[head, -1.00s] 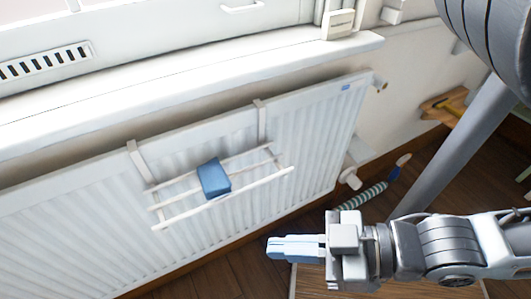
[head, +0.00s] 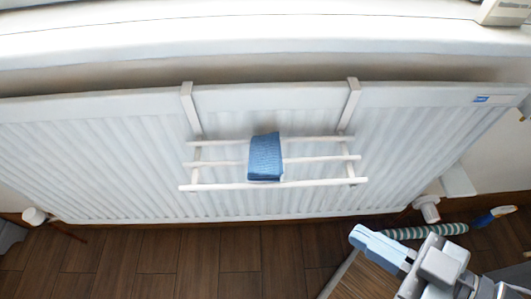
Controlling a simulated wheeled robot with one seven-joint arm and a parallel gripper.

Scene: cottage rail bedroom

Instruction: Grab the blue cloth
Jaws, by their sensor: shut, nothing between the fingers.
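The blue cloth (head: 266,158) is a small folded piece lying on the white rail rack (head: 325,182), a little left of the picture's middle in the head view. The rack hangs by two hooks from the top of a white radiator (head: 110,150). My gripper (head: 358,236) is at the lower right, below and to the right of the cloth and clear of it. Its pale blue fingers are shut with nothing between them. Most of my arm is out of the picture.
A white window sill (head: 250,40) runs above the radiator. A green-and-white striped roll (head: 425,231) and a blue-ended item (head: 493,216) lie on the floor near a radiator valve (head: 427,208). A wooden surface (head: 365,280) is beneath my gripper. Dark floor (head: 210,260) on the left is clear.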

